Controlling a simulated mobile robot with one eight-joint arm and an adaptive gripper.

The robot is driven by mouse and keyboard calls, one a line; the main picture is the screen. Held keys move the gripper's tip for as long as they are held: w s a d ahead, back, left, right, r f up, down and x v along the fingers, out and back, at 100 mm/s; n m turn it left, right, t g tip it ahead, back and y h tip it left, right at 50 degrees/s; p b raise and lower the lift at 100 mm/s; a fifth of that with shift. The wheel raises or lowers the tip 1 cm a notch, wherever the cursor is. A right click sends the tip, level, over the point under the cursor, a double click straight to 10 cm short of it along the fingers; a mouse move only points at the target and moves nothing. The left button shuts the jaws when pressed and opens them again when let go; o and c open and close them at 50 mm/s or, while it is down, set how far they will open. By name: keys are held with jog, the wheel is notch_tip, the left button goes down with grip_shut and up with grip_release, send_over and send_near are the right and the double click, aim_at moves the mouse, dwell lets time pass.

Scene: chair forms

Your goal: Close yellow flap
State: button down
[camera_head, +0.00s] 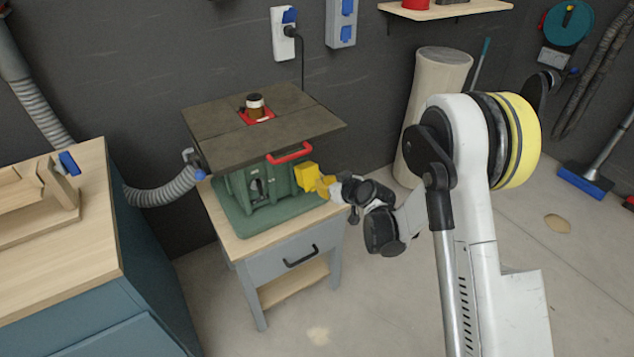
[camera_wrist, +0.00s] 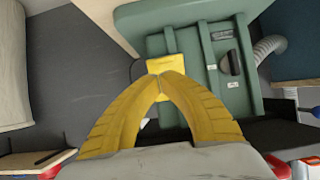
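The yellow flap (camera_head: 306,174) is a small block-like piece on the right side of the green machine (camera_head: 235,191) under the dark table top. It stands out from the machine's side. In the wrist view the flap (camera_wrist: 166,63) lies just beyond my fingertips against the green body. My gripper (camera_head: 326,184) has yellow fingers and is to the right of the flap, very close to it. In the wrist view the fingers of my gripper (camera_wrist: 163,77) curve together and their tips meet in front of the flap. I cannot tell whether they touch it.
The machine stands on a grey wood-topped cabinet (camera_head: 283,238). A red handle (camera_head: 289,154) is just above the flap, below the table top (camera_head: 205,134). A workbench (camera_head: 60,262) is at left, with a grey hose (camera_head: 165,190) behind.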

aim_at(314, 177)
jog(key=v, duration=0.7)
notch_tip(314, 177, up, 5)
jog(key=w+a+p, duration=0.1)
jog(key=p, duration=0.5)
jog(key=shift+g+h, duration=0.3)
jog(key=shift+g, duration=0.1)
jog(key=b+x, duration=0.3)
jog(key=x, duration=0.7)
jog(key=shift+w+a+f+b, duration=0.1)
jog(key=shift+w+f+b, duration=0.05)
jog(key=shift+b, duration=0.25)
jog(key=shift+s+f+b, duration=0.25)
jog(key=shift+f+b, duration=0.4)
jog(key=shift+f, duration=0.55)
jog(key=shift+s+d+f+b, duration=0.3)
jog(key=shift+d+f, duration=0.05)
jog(key=shift+f, duration=0.2)
